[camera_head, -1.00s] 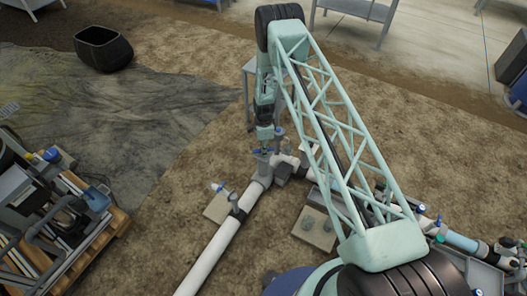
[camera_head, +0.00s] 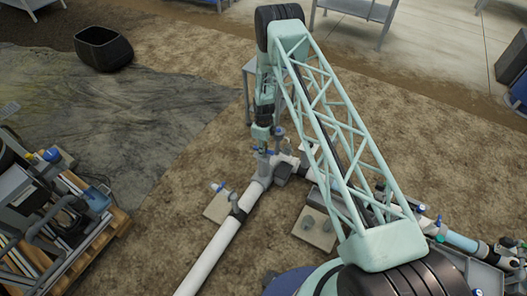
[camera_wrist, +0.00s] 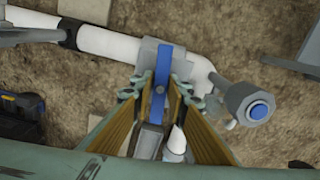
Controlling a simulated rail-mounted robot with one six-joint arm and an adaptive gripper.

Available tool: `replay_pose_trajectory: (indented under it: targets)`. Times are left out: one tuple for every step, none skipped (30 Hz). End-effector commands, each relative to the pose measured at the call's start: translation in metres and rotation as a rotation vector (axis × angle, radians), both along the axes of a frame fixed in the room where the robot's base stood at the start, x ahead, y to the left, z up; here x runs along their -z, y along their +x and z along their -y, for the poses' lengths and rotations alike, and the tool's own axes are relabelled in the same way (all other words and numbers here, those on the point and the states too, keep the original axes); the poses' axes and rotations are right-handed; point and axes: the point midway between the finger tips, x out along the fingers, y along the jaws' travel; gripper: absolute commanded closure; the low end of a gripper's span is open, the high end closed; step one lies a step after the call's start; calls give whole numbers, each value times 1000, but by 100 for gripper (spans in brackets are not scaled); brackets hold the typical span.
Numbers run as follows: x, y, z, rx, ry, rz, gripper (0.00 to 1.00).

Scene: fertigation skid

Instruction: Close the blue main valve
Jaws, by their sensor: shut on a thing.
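The blue valve handle (camera_wrist: 162,68) is a flat bar on a grey valve body (camera_wrist: 148,52) in the white pipe. In the wrist view it runs up and down the picture, crosswise to the pipe's left stretch. My gripper (camera_wrist: 160,92) has its two padded fingers on either side of the handle, shut on it. The handle's near end is partly hidden between the fingers. In the head view my gripper (camera_head: 262,150) points down at the pipe joint, where the handle is hard to make out.
A grey fitting with a blue cap (camera_wrist: 258,110) stands right of my gripper. A white pipe (camera_head: 215,255) runs toward the lower left. A smaller valve with a blue handle (camera_head: 218,187) lies left of it. A loaded pallet (camera_head: 100,240) stands at far left.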

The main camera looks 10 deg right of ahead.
Motion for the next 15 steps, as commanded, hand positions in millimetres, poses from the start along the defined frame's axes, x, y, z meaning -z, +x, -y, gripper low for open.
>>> replay_pose_trajectory:
  targets:
    - [3, -3, -3, 23, 0, -4, 95]
    - [3, -3, -3, 39, 0, -4, 95]
    - [3, -3, -3, 62, 0, -4, 95]
    - [3, -3, -3, 78, 0, -4, 95]
    - [3, -3, -3, 96, 0, -4, 95]
    - [3, -3, -3, 118, 0, -4, 95]
    - [3, -3, -3, 134, 0, -4, 95]
    - [3, -3, -3, 151, 0, -4, 95]
    - [3, -3, -3, 173, 0, -4, 95]
    - [3, -3, -3, 189, 0, -4, 95]
    - [3, -3, -3, 203, 0, -4, 95]
    - [3, -3, -3, 221, 0, -4, 95]
    - [3, -3, -3, 231, 0, -4, 95]
    - [3, -3, -3, 242, 0, -4, 95]
    - [3, -3, -3, 251, 0, -4, 95]
